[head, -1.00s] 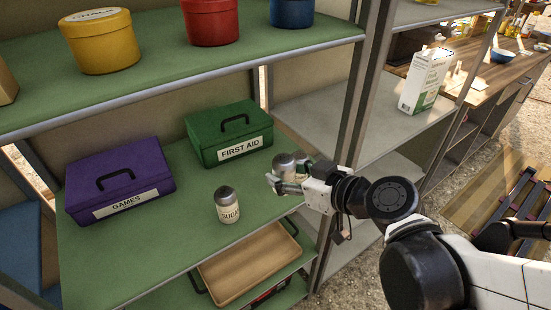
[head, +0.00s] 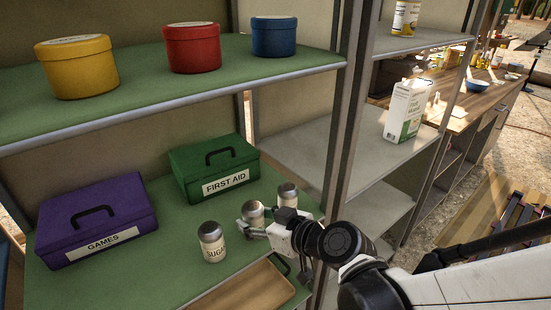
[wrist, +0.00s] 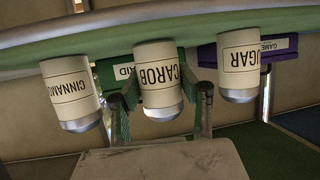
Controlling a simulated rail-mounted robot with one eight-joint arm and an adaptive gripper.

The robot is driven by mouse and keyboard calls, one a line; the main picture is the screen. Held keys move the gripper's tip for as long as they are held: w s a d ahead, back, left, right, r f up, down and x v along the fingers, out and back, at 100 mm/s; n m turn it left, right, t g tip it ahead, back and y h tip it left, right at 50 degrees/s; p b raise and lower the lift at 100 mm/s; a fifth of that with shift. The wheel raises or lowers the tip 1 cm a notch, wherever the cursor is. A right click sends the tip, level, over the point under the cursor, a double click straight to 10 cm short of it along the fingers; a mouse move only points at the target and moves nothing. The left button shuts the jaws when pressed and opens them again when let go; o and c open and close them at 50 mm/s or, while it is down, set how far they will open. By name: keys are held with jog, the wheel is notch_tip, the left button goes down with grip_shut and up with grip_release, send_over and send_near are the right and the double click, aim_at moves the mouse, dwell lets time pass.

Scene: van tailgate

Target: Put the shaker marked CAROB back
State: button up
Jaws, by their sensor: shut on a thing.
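The CAROB shaker (head: 253,212), a pale jar with a grey metal cap, is between the fingers of my gripper (head: 251,226). In the wrist view, which is upside down, the gripper (wrist: 163,112) is shut around the CAROB shaker (wrist: 158,75), a finger on each side. It is upright, in line between the SUGAR shaker (head: 212,243) and the CINNAMON shaker (head: 288,195), apart from both. I cannot tell whether its base touches the green shelf (head: 170,225). The SUGAR shaker (wrist: 239,60) and CINNAMON shaker (wrist: 70,90) flank it in the wrist view.
A green FIRST AID box (head: 213,168) stands behind the shakers, and a purple GAMES box (head: 96,218) to the left. The upper shelf (head: 130,95) hangs above with yellow, red and blue tubs. A rack post (head: 345,130) rises right of the shakers.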

jog(key=shift+f, duration=0.15)
jog(key=o, duration=1.2)
